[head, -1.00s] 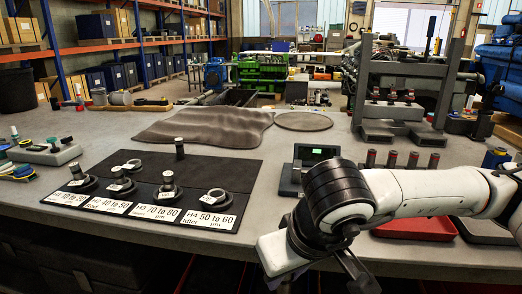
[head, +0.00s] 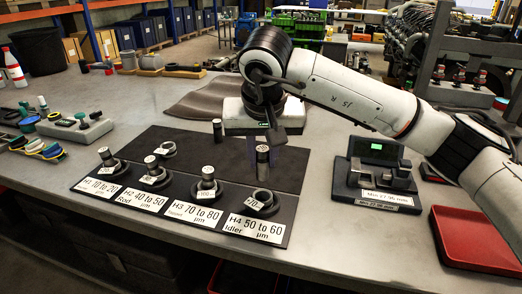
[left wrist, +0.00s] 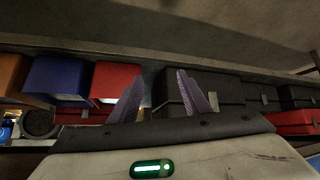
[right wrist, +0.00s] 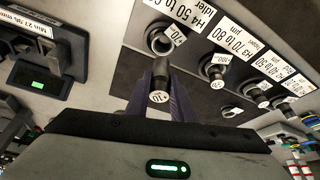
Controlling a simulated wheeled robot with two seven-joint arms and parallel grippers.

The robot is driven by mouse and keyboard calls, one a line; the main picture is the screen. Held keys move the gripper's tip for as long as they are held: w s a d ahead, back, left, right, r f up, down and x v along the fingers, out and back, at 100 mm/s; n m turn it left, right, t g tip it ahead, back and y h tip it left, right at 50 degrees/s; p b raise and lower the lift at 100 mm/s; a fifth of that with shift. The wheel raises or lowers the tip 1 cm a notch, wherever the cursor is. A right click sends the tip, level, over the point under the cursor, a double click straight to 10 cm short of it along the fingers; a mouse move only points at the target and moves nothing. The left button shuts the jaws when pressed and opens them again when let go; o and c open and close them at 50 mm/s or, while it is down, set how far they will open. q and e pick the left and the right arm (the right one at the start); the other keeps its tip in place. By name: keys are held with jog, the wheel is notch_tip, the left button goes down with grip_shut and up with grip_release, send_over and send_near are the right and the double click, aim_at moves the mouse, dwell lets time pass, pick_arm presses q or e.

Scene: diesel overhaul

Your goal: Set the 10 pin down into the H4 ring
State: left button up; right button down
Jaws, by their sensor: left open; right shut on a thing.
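My right gripper (head: 262,146) is shut on a dark pin (head: 262,160) with a light top and holds it upright over the mat, just behind the H4 ring (head: 262,204). In the right wrist view the pin (right wrist: 160,72) stands between the fingers, with a white tag on its end that seems to read 10. The H4 ring (right wrist: 159,38) is dark with a white tag; its hole looks empty, and the pin is apart from it. My left gripper (left wrist: 160,95) is open and empty in the left wrist view, facing shelves with boxes; it is outside the head view.
On the black mat (head: 190,143), the H1 pin (head: 105,155), H2 pin (head: 151,164) and H3 pin (head: 207,176) stand in rings. A gauge (head: 380,175) and red tray (head: 475,240) are right.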

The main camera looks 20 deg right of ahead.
aim_at(263, 178)
jog(key=shift+f+b, duration=0.3)
jog(key=shift+f, duration=0.55)
jog(key=shift+f+b, duration=0.55)
jog(key=shift+b, duration=0.1)
jog(key=shift+f+b, duration=0.4)
jog(key=shift+f, duration=0.25)
jog(key=shift+f+b, duration=0.6)
jog(key=shift+f, duration=0.25)
jog(key=shift+f+b, duration=0.5)
jog(key=shift+f, duration=0.35)
pick_arm(q)
jog(key=shift+w+d+f, duration=0.25)
jog(key=shift+d+f, duration=0.2)
jog(key=shift+f, duration=0.15)
jog(key=shift+w+d+f, duration=0.2)
jog(key=shift+d+f, duration=0.25)
jog(key=shift+f, duration=0.1)
